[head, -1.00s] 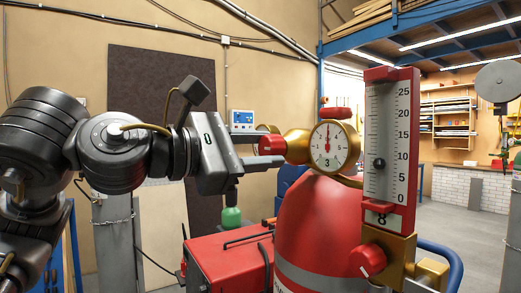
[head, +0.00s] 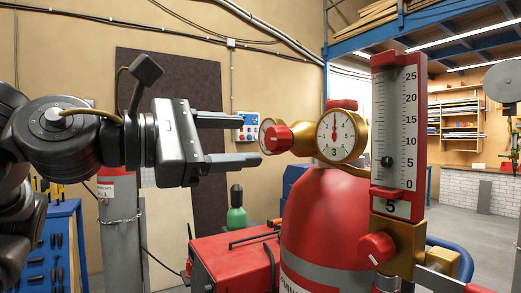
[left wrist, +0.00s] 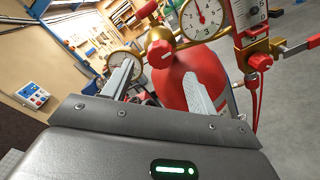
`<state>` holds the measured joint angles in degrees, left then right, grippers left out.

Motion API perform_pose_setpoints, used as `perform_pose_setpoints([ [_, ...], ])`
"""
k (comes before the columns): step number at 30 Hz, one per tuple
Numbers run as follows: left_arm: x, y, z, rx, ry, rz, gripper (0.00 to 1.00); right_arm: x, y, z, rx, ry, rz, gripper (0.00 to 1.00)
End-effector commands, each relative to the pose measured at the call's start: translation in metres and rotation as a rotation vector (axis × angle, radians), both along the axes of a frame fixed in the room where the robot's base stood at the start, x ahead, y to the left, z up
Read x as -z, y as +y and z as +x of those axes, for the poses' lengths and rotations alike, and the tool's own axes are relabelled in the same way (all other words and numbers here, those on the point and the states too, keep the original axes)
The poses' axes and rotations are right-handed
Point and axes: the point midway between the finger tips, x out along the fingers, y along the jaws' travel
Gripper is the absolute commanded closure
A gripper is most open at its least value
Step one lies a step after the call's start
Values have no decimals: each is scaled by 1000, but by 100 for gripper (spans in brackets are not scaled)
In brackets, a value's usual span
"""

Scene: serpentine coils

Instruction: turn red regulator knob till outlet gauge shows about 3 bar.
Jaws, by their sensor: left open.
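The red regulator knob (head: 277,138) sits on the left end of the brass regulator body (head: 303,140); in the left wrist view the knob (left wrist: 160,56) shows beyond the fingers. The front dial gauge (head: 338,135) has its needle pointing about straight up and a "3" printed low on its face. A second gauge (head: 264,130) is mostly hidden behind the knob; its face is seen at a slant in the left wrist view (left wrist: 124,62). I cannot tell which is the outlet gauge. My left gripper (head: 251,140) is open and empty, its fingertips just left of the knob. My right gripper is out of view.
A flow meter (head: 397,130) with its ball near 5 and a lower red knob (head: 376,248) stands at the right. The red cylinder (head: 322,215) is below the regulator. A red box (head: 225,258) and a green bottle (head: 236,218) stand under my gripper.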

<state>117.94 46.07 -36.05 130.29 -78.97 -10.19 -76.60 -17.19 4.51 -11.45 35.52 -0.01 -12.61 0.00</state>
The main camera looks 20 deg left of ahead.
Motion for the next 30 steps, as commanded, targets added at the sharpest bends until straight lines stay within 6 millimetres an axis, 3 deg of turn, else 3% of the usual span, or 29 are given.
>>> perform_pose_setpoints([
  [9,1,29,-36,1,-1,0,42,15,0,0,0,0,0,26],
  [30,0,33,-40,1,19,-22,42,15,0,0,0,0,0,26],
])
